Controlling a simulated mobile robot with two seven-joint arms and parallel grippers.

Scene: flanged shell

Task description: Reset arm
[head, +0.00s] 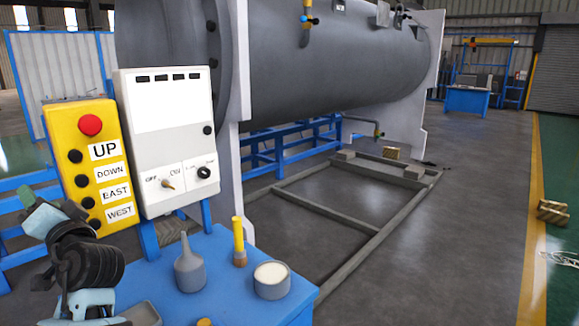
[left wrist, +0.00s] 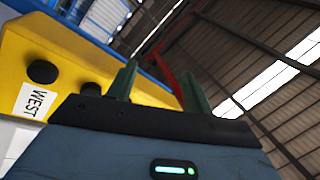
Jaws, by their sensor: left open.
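My left arm comes in at the lower left of the head view. Its gripper (head: 45,208) is in front of the lower left part of a yellow control box (head: 88,150) with a red button and black buttons labelled UP, DOWN, EAST and WEST. In the left wrist view the two green fingers (left wrist: 158,85) stand apart with nothing held between them. The yellow box is close by on the left there, its WEST label showing. I cannot tell whether the gripper touches the box. My right gripper is not in view.
A white control panel (head: 165,125) stands beside the yellow box. A blue table (head: 225,308) holds a grey funnel-shaped bottle (head: 189,267), a yellow-handled brush (head: 239,240) and a grey round pot (head: 271,288). A large grey flanged shell (head: 320,55) lies behind. The floor at right is mostly clear.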

